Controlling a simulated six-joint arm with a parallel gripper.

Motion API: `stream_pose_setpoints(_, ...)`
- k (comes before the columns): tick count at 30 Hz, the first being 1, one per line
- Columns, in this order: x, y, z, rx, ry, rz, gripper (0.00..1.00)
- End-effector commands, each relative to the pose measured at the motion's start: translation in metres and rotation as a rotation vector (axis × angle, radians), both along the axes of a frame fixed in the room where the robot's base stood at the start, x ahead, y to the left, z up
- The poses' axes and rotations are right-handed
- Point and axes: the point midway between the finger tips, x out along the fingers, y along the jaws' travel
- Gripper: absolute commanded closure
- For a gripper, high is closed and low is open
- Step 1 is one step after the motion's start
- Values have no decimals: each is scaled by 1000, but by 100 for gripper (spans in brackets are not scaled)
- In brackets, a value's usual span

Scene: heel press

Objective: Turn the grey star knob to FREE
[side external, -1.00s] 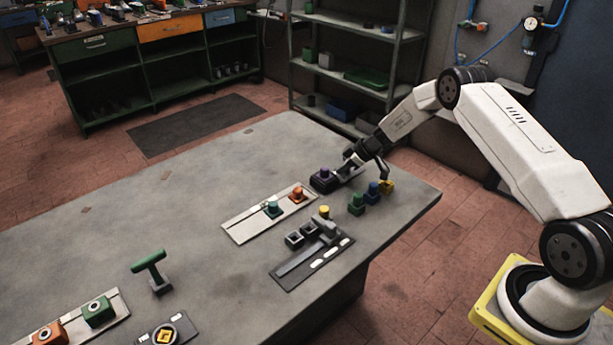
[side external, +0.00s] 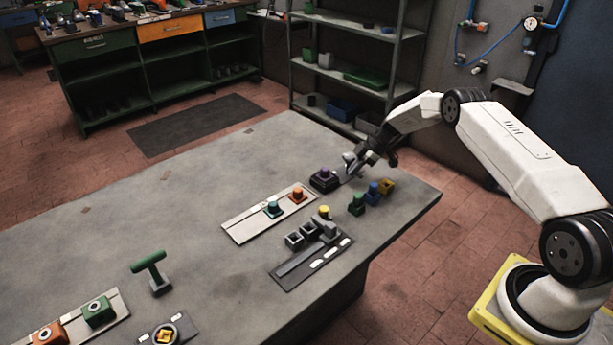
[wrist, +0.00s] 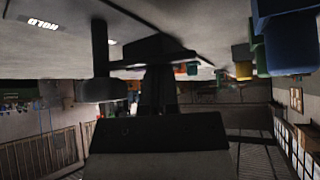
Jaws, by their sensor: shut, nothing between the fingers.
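The grey star knob appears as a small pale grey head (side external: 349,158) at the far right of the table in the side external view, beside my gripper (side external: 356,172). Its star shape and pointer are too small to read there. In the wrist view, which is upside down, a grey knob head on a dark stem (wrist: 100,90) stands left of my dark gripper (wrist: 157,78). A HOLD label (wrist: 42,24) lies on the surface to its left. No FREE label is readable. My gripper is shut and empty, low and tilted; contact with the knob cannot be told.
A dark block with a purple button (side external: 324,180) stands just left of my gripper. Green (side external: 356,204), blue (side external: 373,193) and yellow (side external: 387,186) blocks stand close in front. A slide fixture (side external: 312,262) lies nearer. The table's left middle is clear.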

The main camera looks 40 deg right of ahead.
Motion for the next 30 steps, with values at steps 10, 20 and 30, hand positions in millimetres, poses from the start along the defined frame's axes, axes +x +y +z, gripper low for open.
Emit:
stream_pose_setpoints(10,-4,-10,0,-1,0,-3,100)
stream_pose_setpoints(20,-5,-13,0,-2,0,-3,100)
stream_pose_setpoints(30,-5,-14,0,-4,0,-5,100)
